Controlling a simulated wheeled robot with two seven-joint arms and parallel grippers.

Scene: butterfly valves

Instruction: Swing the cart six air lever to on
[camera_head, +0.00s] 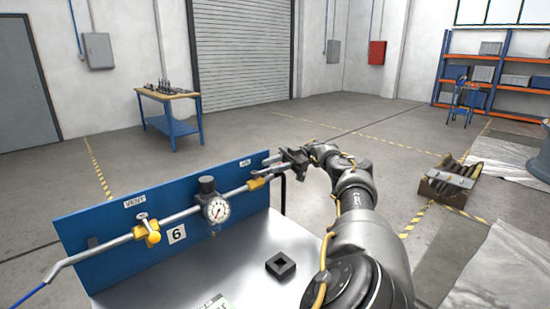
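The cart's blue panel (110,238) carries the number 6 (177,234) and a grey pipe along its front. The yellow air valve (257,183) is at the panel's right end, under a small white label (245,162). Its lever is not clearly seen, as my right gripper is close to it. My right gripper (268,165) is just above and right of the valve, pointing left. Its two fingers look apart, with a gap between them. Whether they touch the lever I cannot tell. My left gripper is not in view.
A second yellow valve (147,232) sits under the VENT label (135,202). A round gauge (217,210) stands between the valves. A black square block (281,265) lies on the cart's grey top (245,280). A workbench (168,96) stands far behind on open floor.

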